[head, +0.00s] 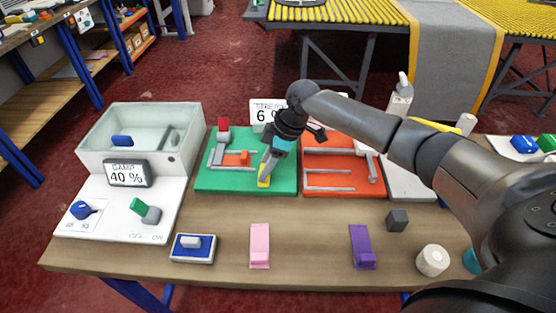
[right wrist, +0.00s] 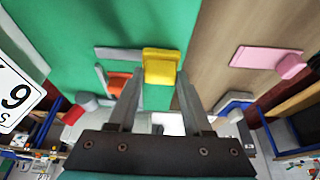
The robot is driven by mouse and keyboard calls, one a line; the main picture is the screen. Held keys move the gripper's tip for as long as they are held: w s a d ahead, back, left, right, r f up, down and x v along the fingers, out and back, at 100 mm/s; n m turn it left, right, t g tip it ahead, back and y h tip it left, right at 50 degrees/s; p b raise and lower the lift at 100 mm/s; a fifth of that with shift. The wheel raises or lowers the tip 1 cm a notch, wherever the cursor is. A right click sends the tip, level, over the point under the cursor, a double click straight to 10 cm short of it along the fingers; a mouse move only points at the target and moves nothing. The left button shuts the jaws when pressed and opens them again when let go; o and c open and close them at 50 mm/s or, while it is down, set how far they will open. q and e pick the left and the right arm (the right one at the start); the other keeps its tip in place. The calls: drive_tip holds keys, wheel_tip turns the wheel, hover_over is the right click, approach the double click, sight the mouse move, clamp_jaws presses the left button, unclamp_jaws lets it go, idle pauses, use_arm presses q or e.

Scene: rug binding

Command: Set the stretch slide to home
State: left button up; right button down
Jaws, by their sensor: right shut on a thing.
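My right gripper (head: 269,162) reaches down over the green board (head: 225,181) and is shut on a yellow block (head: 263,182) near the board's front right. In the right wrist view the yellow block (right wrist: 161,66) sits between the two fingertips (right wrist: 156,78). A sign (head: 264,112) behind the board reads 6 %, its top word partly hidden by my arm. My left gripper is not in view.
An orange board (head: 340,189) with grey rails lies to the right, partly under my right arm. A white unit (head: 110,216) with a 40 % display is at left. Pink (head: 259,246) and purple (head: 362,247) pieces and a blue-white block (head: 192,248) stand along the front.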

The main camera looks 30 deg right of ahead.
drive_tip(key=shift+a, duration=0.2)
drive_tip(key=shift+c, duration=1.6)
unclamp_jaws()
drive_tip(key=shift+w, duration=0.1)
drive_tip(key=shift+r, duration=0.1)
drive_tip(key=p+v, duration=0.2)
drive_tip(key=v, duration=1.3)
